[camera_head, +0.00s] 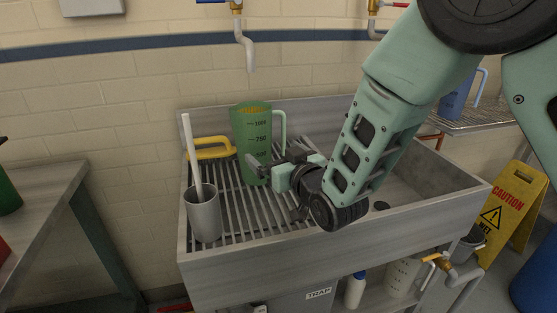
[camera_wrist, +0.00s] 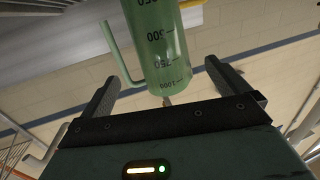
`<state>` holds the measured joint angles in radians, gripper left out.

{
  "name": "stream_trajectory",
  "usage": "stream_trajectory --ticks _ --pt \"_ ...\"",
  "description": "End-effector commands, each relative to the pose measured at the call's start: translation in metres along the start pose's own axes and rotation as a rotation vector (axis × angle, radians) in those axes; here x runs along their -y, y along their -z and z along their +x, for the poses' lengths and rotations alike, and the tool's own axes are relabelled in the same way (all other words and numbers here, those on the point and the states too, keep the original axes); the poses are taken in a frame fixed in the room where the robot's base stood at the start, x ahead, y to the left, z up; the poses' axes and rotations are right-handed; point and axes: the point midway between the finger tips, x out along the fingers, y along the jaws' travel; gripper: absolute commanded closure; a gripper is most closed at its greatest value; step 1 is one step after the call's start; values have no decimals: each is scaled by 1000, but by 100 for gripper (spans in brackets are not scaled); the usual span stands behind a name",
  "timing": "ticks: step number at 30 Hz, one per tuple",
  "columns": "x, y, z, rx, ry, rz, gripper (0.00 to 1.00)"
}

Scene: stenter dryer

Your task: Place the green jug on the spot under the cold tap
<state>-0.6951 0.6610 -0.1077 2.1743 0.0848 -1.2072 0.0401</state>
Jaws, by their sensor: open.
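The green jug (camera_head: 250,140), with a pale handle on its right and dark measuring marks, stands upright on the slatted rack of the sink. In the head view it is below the spout of the cold tap (camera_head: 246,50), which has a blue lever. No marked spot shows under it. My gripper (camera_head: 275,163) is open at the jug's lower right side. In the wrist view the jug (camera_wrist: 158,45) appears between the spread fingers, with a gap on each side. I cannot tell how deep it sits between them.
A grey cup (camera_head: 204,215) with a white stick stands front left on the rack (camera_head: 262,215). A yellow-handled item (camera_head: 210,148) lies behind it. The hot tap (camera_head: 374,20) is to the right. A blue jug (camera_head: 455,100) stands on the right shelf.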

Motion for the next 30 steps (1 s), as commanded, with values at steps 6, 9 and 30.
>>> stream_trajectory --ticks 6,9,30 --pt "0 1 2 -1 0 0 0" --pt "0 1 1 11 0 3 0" --pt "47 -36 -275 1209 138 -1 0"
